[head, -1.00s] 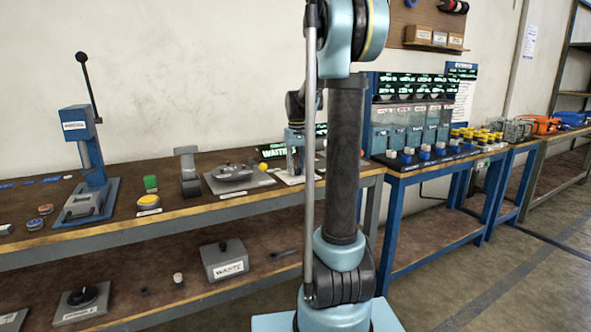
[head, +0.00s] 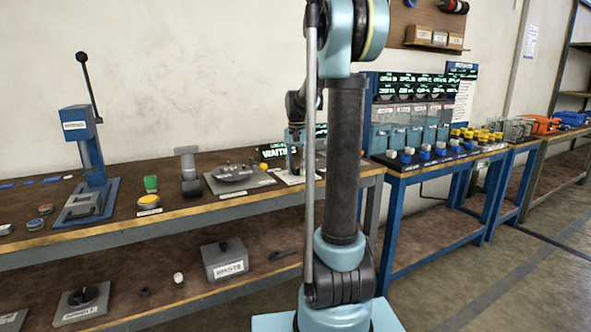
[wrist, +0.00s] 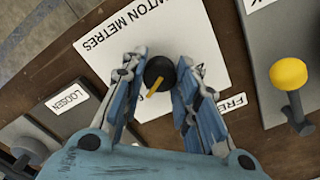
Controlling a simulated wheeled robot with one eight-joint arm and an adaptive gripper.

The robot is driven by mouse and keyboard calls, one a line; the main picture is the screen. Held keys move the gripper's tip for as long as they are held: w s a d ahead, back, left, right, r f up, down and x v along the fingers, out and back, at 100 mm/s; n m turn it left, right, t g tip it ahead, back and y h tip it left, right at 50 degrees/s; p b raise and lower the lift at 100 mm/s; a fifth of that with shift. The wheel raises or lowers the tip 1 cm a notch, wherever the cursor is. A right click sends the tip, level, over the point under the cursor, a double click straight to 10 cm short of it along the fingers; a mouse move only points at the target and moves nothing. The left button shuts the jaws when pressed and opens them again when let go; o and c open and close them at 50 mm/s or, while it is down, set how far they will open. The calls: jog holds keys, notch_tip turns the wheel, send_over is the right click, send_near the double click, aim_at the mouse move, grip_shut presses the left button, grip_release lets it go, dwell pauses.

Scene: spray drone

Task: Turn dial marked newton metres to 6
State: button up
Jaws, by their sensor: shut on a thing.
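In the wrist view a round black dial (wrist: 159,71) with a yellow pointer stands on a white plate (wrist: 202,30) lettered "NEWTON METRES", upside down here. The pointer is aimed toward the lower left of the picture. My gripper (wrist: 157,78) is shut on the dial, with one blue-and-grey finger on each side of it. I cannot see a number scale; the fingers hide part of the plate. In the head view the dial is hidden behind my arm.
In the wrist view a yellow-knobbed lever (wrist: 289,74) stands to the right. Plates lettered "LOOSEN" (wrist: 67,102) and partly "FRE" (wrist: 232,102) flank the dial. In the head view a blue lever press (head: 88,155) and a yellow button (head: 149,201) are farther left on the bench.

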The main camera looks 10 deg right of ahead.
aim_at(296, 169)
dwell(0.4)
jog(key=o, duration=1.1)
jog(key=shift+c, duration=0.2)
jog(key=shift+r, duration=0.1)
notch_tip(296, 169, up, 12)
jog(key=s+f+n, duration=0.1)
jog(key=s+f, duration=0.2)
jog(key=s, duration=0.4)
jog(key=s+f+n+t, duration=0.1)
jog(key=s+f, duration=0.2)
jog(key=s, duration=0.3)
jog(key=s+f+n, duration=0.1)
jog(key=s+f, duration=0.2)
jog(key=s, duration=0.4)
jog(key=s+f+n+t, duration=0.1)
jog(key=s+f+n, duration=0.1)
jog(key=s+f, duration=1.2)
notch_tip(296, 169, down, 2)
jog(key=shift+s, duration=0.3)
